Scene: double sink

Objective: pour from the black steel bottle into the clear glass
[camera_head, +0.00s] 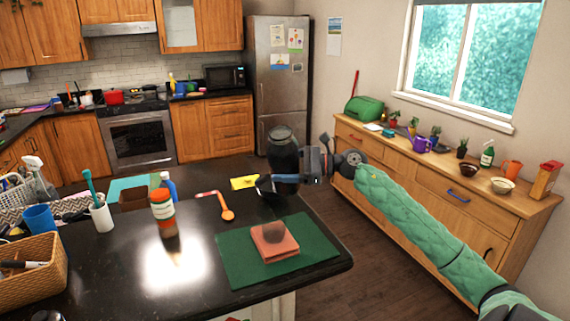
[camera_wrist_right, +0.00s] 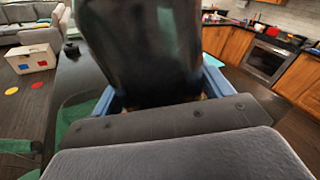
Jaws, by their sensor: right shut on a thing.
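The black steel bottle (camera_head: 284,155) is in my right gripper (camera_head: 287,179), over the far right part of the dark counter. It looks roughly upright in the head view. In the right wrist view the dark bottle (camera_wrist_right: 140,45) fills the upper middle, between the blue fingers of my right gripper (camera_wrist_right: 165,95). I cannot make out the clear glass with certainty. A faint round brownish shape (camera_head: 271,231) shows on a coral block (camera_head: 275,247) on the green mat; I cannot tell whether it is glass or shadow. My left gripper is not in view.
The green mat (camera_head: 316,246) lies near the right edge.

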